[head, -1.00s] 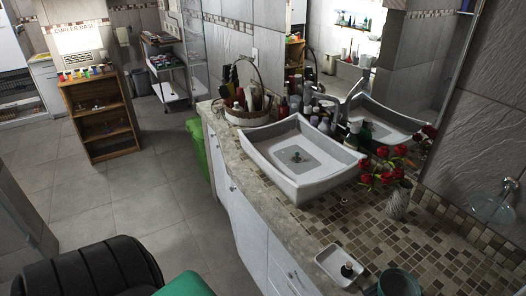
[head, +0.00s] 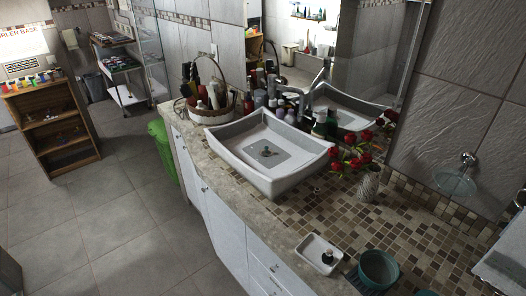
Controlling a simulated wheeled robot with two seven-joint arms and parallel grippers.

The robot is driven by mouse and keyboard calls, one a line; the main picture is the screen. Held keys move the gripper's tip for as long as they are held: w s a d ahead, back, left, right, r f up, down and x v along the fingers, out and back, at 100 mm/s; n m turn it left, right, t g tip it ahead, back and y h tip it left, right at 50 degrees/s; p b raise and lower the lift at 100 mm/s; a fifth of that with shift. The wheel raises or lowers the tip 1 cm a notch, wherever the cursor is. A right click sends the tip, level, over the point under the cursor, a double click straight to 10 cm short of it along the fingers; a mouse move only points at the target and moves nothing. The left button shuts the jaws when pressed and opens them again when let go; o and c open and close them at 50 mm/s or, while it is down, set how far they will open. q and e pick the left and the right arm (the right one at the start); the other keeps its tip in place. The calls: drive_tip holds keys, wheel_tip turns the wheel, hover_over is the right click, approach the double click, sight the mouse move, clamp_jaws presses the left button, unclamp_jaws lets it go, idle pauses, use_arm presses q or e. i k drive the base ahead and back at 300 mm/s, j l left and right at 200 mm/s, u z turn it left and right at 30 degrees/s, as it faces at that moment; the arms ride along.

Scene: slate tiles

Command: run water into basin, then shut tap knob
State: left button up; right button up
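The basin (head: 285,184) is a white-grey square vessel sink on the mosaic counter, in the middle of the head view. Its inside shows a darker grey floor with a small drain fitting (head: 267,152) at the centre. No stream of water shows. A chrome tap (head: 318,78) seems to rise behind the basin, in front of the mirror, partly hidden by bottles. I cannot clearly make out its knob. Neither of my grippers is in view.
Several bottles (head: 260,98) and a basket (head: 208,115) crowd the counter behind the basin. Red flowers in a vase (head: 368,184) stand right of it. A white soap dish (head: 318,254) and teal cup (head: 378,268) sit nearer.

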sight(271, 78)
drive_tip(key=i+j+z, duration=0.1)
drive_tip(key=i+j, duration=0.15)
drive_tip(key=i+j+z, duration=0.1)
drive_tip(key=i+j, duration=0.15)
drive_tip(key=j, duration=0.25)
drive_tip(key=i+j+z, duration=0.1)
drive_tip(key=j, duration=0.3)
drive_tip(key=i, duration=0.15)
